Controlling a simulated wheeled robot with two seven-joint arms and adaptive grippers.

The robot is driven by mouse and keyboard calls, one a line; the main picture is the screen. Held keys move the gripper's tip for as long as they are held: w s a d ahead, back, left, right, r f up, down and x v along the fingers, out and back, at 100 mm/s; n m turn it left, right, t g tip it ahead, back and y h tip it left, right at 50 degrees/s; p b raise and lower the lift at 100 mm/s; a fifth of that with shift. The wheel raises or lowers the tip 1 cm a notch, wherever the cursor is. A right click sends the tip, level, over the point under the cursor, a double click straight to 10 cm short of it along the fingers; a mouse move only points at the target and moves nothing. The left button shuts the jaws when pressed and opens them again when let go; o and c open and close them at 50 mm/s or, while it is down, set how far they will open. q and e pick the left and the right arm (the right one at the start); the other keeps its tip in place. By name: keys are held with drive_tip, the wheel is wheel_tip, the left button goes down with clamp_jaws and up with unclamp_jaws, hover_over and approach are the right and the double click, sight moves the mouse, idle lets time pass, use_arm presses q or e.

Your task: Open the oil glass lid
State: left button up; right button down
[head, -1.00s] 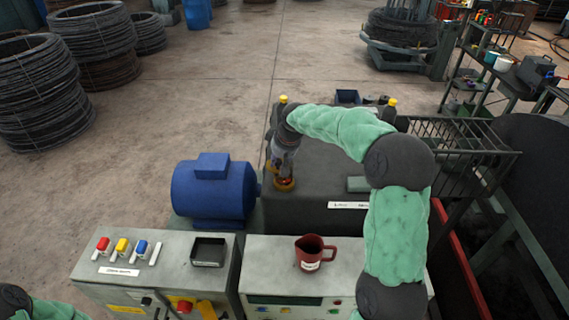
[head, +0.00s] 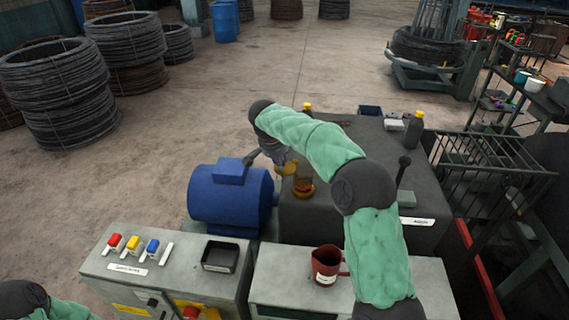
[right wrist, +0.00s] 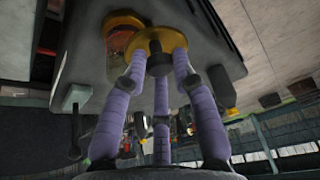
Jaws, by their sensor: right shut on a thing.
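The oil glass (head: 303,187) stands upright on the dark gearbox top, an amber cup in a brass base. Its lid (head: 288,168), a brass-yellow disc, is off the glass, just up and left of it in the head view. My right gripper (head: 280,158) is shut on the lid, partly hidden by my own arm. In the right wrist view, the purple-padded fingers pinch the lid (right wrist: 156,43), and the oil glass (right wrist: 122,40) shows behind it, partly covered. My left gripper is out of view; only part of that arm shows at lower left.
A blue motor (head: 230,195) sits left of the gearbox (head: 340,225). A red jug (head: 326,266) and a black tray (head: 220,256) stand on the grey cabinets in front. A black lever (head: 403,170) and a yellow-capped bottle (head: 414,130) are to the right.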

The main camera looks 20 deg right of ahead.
drive_tip(key=shift+w+a+r+m+g+h+p, duration=0.1)
drive_tip(key=shift+w+m+g+h+p, duration=0.15)
drive_tip(key=shift+w+m, duration=0.4)
drive_tip(key=shift+w+a+r+m+g+h+p, duration=0.15)
drive_tip(key=shift+w+m+p, duration=0.25)
drive_tip(key=shift+m, duration=0.45)
drive_tip(key=shift+d, duration=0.1)
drive_tip(key=c, duration=1.1)
unclamp_jaws()
drive_tip(key=shift+o, duration=0.6)
drive_tip(key=shift+s+f, duration=0.1)
drive_tip(key=shift+f, duration=0.05)
drive_tip(key=v, duration=1.2)
